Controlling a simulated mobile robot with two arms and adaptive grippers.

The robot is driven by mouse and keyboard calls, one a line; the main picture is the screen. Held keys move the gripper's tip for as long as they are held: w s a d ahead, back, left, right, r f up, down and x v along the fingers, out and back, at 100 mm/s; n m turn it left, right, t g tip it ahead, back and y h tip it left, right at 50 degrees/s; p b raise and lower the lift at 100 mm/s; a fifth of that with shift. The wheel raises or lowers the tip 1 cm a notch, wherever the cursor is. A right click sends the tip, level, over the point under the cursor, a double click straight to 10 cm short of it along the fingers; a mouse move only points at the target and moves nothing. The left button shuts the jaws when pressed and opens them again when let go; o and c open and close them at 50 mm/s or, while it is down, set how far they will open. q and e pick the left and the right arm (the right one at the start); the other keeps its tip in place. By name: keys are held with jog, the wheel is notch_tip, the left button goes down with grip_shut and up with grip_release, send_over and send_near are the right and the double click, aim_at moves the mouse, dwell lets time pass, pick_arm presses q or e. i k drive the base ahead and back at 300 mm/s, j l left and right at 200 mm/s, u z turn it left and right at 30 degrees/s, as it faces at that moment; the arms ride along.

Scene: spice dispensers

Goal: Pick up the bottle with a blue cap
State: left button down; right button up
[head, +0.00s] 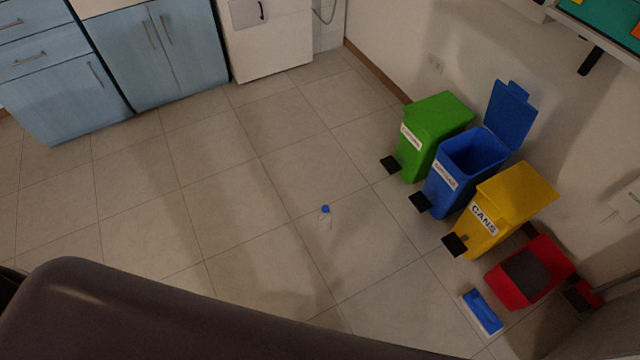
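A small clear bottle with a blue cap (325,213) stands on the tiled floor near the middle of the head view. It looks upright, and nothing touches it. Neither of my grippers shows in this view. A dark rounded part, which looks like my own body, fills the bottom left and hides the floor there.
Green (428,135), blue (466,172) and yellow (505,210) pedal bins stand along the right wall; the blue lid is open. A red container (553,255) and a blue-and-white object (483,312) lie nearby. Blue cabinets (165,60) line the back. Floor around the bottle is clear.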

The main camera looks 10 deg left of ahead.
aim_at(325, 215)
jog(key=u, duration=0.35)
jog(key=l+u, duration=0.15)
jog(key=l, duration=0.3)
jog(key=k+l+u, duration=0.15)
jog(key=l, duration=0.25)
jog(key=l+u, duration=0.15)
jog(key=l, duration=0.3)
jog(key=k, duration=0.05)
